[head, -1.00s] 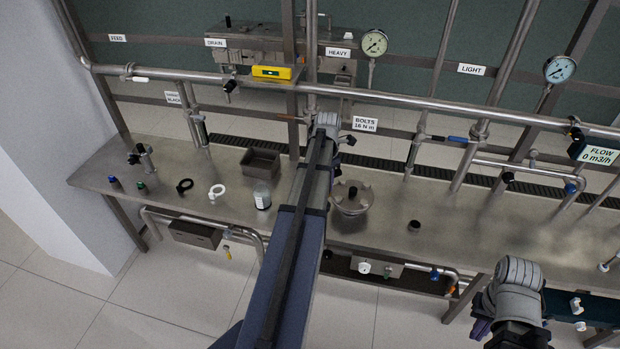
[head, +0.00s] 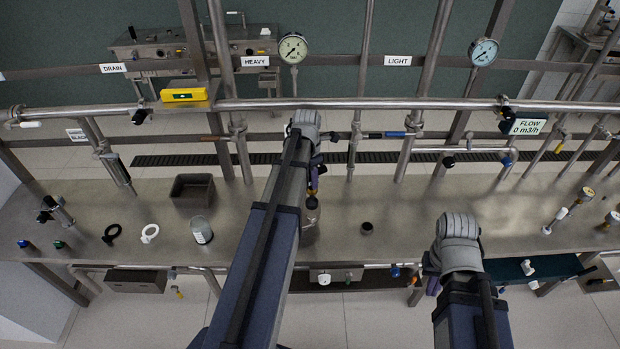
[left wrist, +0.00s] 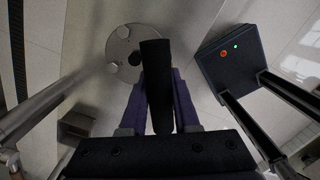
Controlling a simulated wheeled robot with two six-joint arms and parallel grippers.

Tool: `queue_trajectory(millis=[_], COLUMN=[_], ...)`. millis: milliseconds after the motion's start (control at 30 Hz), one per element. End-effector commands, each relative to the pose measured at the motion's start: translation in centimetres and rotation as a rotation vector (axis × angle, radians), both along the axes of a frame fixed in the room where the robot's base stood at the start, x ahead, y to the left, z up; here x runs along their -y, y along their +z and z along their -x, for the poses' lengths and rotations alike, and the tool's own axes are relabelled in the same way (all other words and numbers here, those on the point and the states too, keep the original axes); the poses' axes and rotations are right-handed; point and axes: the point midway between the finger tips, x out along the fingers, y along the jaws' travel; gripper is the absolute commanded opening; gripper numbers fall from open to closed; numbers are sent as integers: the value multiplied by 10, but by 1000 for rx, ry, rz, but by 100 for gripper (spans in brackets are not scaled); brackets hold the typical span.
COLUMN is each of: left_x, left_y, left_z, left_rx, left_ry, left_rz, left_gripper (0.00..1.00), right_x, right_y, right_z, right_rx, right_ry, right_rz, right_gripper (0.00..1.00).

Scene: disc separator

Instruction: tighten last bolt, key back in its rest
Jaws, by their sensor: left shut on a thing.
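My left gripper (head: 315,178) is above the bench at the separator and partly hidden by my arm. In the left wrist view its purple fingers (left wrist: 158,105) are shut on a long black handle, taken to be the key (left wrist: 157,75). The key's working end cannot be made out. Beyond it in that view is a round grey cover (left wrist: 121,42) with small round fittings and a dark centre. In the head view the separator (head: 309,228) is mostly behind my left arm. My right gripper (head: 431,285) is low at the bench's front edge; its fingertips are hidden.
On the bench (head: 400,225) stand an open dark bin (head: 193,190), a jar (head: 202,231), a black ring (head: 111,233), a white ring (head: 149,233) and a small dark cup (head: 367,228). A pipe (head: 350,103) crosses behind. The bench right of the cup is mostly clear.

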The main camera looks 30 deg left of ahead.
Motion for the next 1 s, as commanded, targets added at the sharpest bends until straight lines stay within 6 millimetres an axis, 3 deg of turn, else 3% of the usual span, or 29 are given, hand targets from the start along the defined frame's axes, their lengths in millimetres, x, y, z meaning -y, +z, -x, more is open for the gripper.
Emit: queue_trajectory(millis=[700, 1000], left_x=[0, 0], left_y=[-44, -45], left_z=[0, 0], left_rx=[0, 0], left_ry=[1, 1], left_rz=[0, 0], left_gripper=[0, 0], right_x=[0, 0], right_y=[-44, -45], right_z=[0, 0], right_rx=[0, -1], right_ry=[9, 11], right_rz=[2, 2], right_gripper=[0, 0])
